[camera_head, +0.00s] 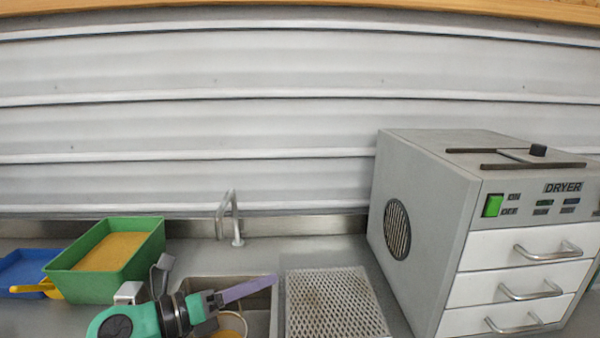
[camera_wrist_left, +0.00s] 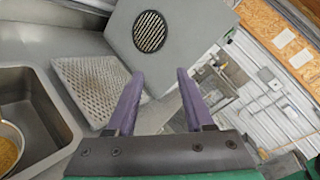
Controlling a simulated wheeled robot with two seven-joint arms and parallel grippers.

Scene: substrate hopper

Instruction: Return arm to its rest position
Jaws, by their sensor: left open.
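My left arm comes in from the bottom left in the head view, with a green link and dark wrist. My left gripper (camera_head: 272,281) has purple fingers and reaches over the sink, pointing right. In the left wrist view its two fingers (camera_wrist_left: 156,86) are apart with nothing between them. The fingers point toward the grey dryer and the perforated tray, touching neither as far as I can see. My right gripper is in neither view.
The sink (camera_head: 260,318) lies under the left gripper, with a pot (camera_wrist_left: 8,140) of yellowish grains in it. A perforated tray (camera_head: 333,300) and the dryer (camera_head: 425,215) stand right. A green bin (camera_head: 150,245), blue tray (camera_head: 22,268), yellow scoop (camera_head: 48,288) and faucet (camera_head: 237,222) are nearby.

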